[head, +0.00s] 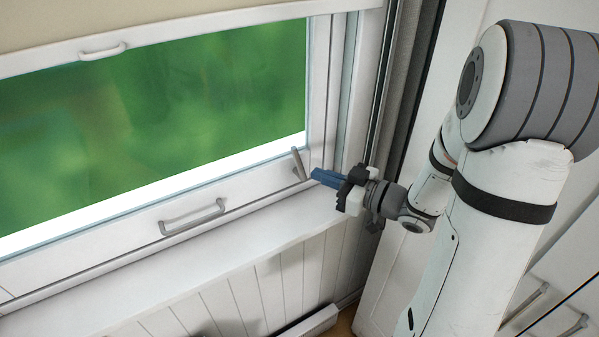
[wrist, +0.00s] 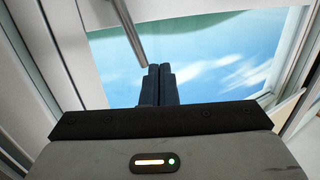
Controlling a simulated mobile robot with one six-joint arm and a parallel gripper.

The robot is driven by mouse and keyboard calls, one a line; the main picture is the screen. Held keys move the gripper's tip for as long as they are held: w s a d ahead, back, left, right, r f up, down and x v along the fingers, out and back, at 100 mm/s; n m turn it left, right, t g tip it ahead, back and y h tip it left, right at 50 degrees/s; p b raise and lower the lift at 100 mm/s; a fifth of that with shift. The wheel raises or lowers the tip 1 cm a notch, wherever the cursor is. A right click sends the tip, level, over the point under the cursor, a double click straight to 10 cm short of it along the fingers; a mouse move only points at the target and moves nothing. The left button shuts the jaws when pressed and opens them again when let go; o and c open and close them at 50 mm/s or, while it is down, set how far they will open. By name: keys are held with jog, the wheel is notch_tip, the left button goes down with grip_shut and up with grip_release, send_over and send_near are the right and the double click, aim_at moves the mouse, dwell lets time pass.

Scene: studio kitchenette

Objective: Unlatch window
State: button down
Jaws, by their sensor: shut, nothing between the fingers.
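The window (head: 100,216) fills the left and middle of the head view, with green showing through its glass. A slim grey latch lever (head: 298,163) stands tilted at the lower right corner of the window frame. My gripper (head: 314,176) has its blue fingers shut and empty, just right of the latch lever's lower part. In the wrist view the latch lever (wrist: 128,30) slants down toward the tips of my shut gripper (wrist: 158,68). I cannot tell whether the fingertips touch the lever.
A grey pull handle (head: 192,217) sits on the lower window rail. A white handle (head: 103,51) is on the blind's bottom bar (head: 165,38). The white sill (head: 170,260) below is clear. A white cabinet with bar handles (head: 525,308) stands at right.

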jog(key=w+a+f+n+g, duration=0.25)
jog(key=a+n, duration=0.55)
jog(key=n, duration=1.3)
jog(key=shift+t, duration=0.25)
jog(key=w+d, duration=0.1)
jog(key=w+d+r+p, duration=0.1)
jog(key=d, duration=0.1)
jog(key=shift+w+r, duration=0.15)
jog(key=shift+w, duration=0.25)
jog(key=shift+d, duration=0.15)
